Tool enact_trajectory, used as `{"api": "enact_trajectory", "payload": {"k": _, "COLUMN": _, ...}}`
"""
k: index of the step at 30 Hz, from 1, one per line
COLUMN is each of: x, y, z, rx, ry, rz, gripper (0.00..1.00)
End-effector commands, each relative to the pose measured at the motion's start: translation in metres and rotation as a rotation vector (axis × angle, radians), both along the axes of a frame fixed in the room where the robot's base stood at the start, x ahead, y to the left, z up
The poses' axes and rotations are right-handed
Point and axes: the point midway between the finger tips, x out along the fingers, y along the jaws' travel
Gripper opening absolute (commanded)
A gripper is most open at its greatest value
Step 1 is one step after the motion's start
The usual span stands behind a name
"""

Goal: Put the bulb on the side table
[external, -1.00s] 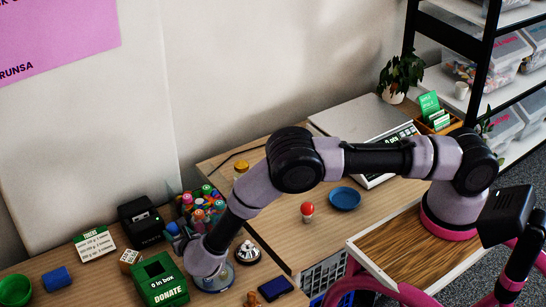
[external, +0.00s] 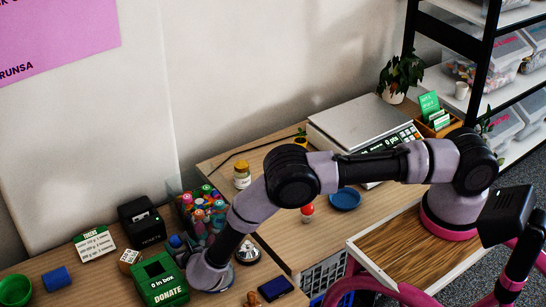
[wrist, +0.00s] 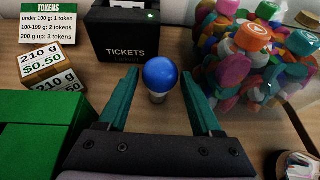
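A bulb with a round blue top and pale base (wrist: 160,75) stands upright on the desk in the wrist view, in front of the ticket box. My gripper (wrist: 159,88) is open, with one green finger on each side of the bulb and a visible gap to each. In the external view my gripper (external: 183,254) is low over the front-left desk, largely hidden by my wrist. The table with the scale (external: 262,160), perhaps the side table, stands behind and right. A red-topped, bulb-like object (external: 307,211) stands on it.
The black ticket box (wrist: 124,30) is behind.

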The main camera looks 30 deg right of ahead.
Motion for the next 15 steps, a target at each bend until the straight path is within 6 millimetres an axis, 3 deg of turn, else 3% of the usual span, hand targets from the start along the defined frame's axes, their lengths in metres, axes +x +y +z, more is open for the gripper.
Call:
{"api": "enact_trajectory", "payload": {"k": 8, "x": -0.002, "y": 0.001, "z": 0.004, "rx": 0.000, "ry": 0.001, "rz": 0.001, "gripper": 0.66}}
{"api": "enact_trajectory", "payload": {"k": 15, "x": -0.042, "y": 0.004, "z": 0.020, "rx": -0.001, "ry": 0.000, "rz": 0.004, "gripper": 0.66}}
